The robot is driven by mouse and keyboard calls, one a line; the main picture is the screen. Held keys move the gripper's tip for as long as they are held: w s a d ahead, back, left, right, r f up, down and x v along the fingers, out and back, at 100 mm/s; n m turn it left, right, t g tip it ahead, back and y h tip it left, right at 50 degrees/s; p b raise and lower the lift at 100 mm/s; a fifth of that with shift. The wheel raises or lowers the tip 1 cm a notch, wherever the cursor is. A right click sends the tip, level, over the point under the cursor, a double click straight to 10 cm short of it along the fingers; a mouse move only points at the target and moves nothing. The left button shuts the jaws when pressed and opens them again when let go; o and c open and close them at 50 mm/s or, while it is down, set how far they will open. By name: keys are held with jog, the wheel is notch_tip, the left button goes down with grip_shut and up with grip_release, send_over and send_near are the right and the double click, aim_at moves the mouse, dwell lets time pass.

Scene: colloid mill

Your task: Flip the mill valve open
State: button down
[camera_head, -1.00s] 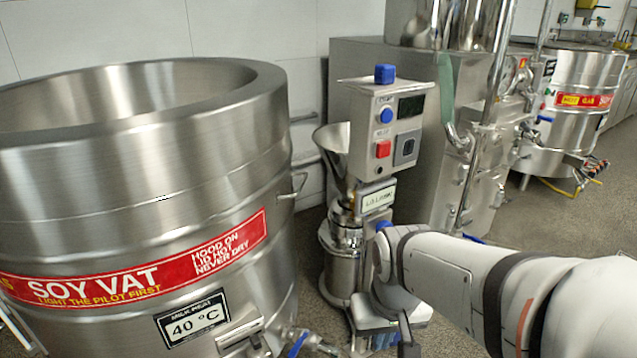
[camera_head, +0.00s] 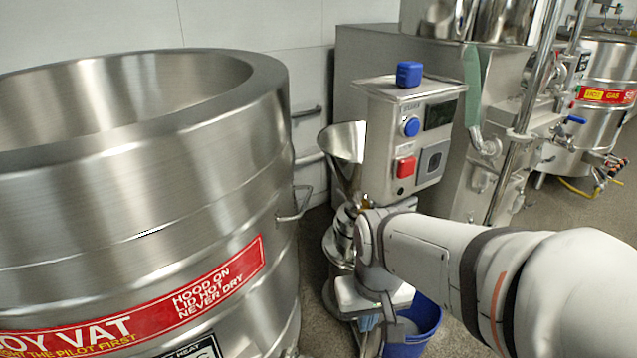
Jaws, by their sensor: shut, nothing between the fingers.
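The colloid mill is a steel machine with a cone hopper (camera_head: 345,142) and a grey control box (camera_head: 378,140) with a blue and a red button. Its lower body (camera_head: 338,245) shows left of my wrist. I cannot make out the mill valve; my arm covers part of the mill's lower front. My arm reaches in from the right, and my gripper (camera_head: 371,338) hangs downward in front of the mill's base, its tips near the bottom edge. It is shut and holds nothing. I cannot tell whether it touches the mill.
A large steel soy vat (camera_head: 140,190) fills the left, its side handle (camera_head: 295,205) facing the mill. A blue bucket (camera_head: 428,322) stands on the floor by my gripper. A steel cabinet (camera_head: 380,60) and another vat (camera_head: 590,95) stand behind.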

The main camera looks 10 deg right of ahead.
jog(key=w+a+f+n+t+p, duration=0.1)
jog(key=w+a+f+n+t, duration=0.15)
jog(key=w, duration=0.85)
jog(key=w+a+f+n+t, duration=0.2)
jog(key=w+a+f+t, duration=0.15)
jog(key=w, duration=0.65)
jog(key=w+d+f+n+t+h+p, duration=0.1)
jog(key=w+d+f+n+t+h, duration=0.2)
jog(key=w+d+f+t+h, duration=0.3)
jog(key=w+d+n+h+b, duration=0.2)
jog(key=w+d+h, duration=0.3)
jog(key=d, duration=0.6)
jog(key=shift+w+d+f+n+t+b, duration=0.25)
jog(key=shift+w+f+n+t+b, duration=0.15)
jog(key=shift+w+b, duration=0.5)
jog(key=shift+w, duration=0.2)
